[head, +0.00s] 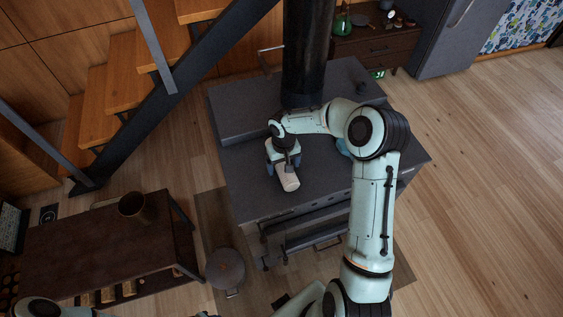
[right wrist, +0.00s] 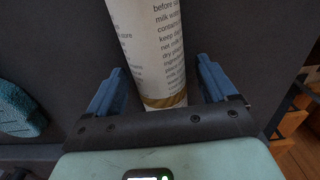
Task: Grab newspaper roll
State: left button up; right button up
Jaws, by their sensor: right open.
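The newspaper roll (head: 289,181) is a pale cylinder lying on the dark grey stove top. In the right wrist view the roll (right wrist: 150,45) shows printed text and a gold-brown band near its close end. My right gripper (head: 284,166) is over the roll, with the roll's lower end sticking out past it. In the right wrist view its blue fingers (right wrist: 161,88) stand open on either side of the roll, with gaps visible on both sides. My left gripper is not in view.
A black flue pipe (head: 305,50) rises behind the roll from the stove (head: 245,165). A teal object (right wrist: 18,110) lies beside the roll. A brown table (head: 90,245) with a pot (head: 137,208) stands at the left. Wooden floor is free at the right.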

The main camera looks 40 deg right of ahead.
jog(key=c, duration=1.4)
jog(key=shift+r, duration=0.1)
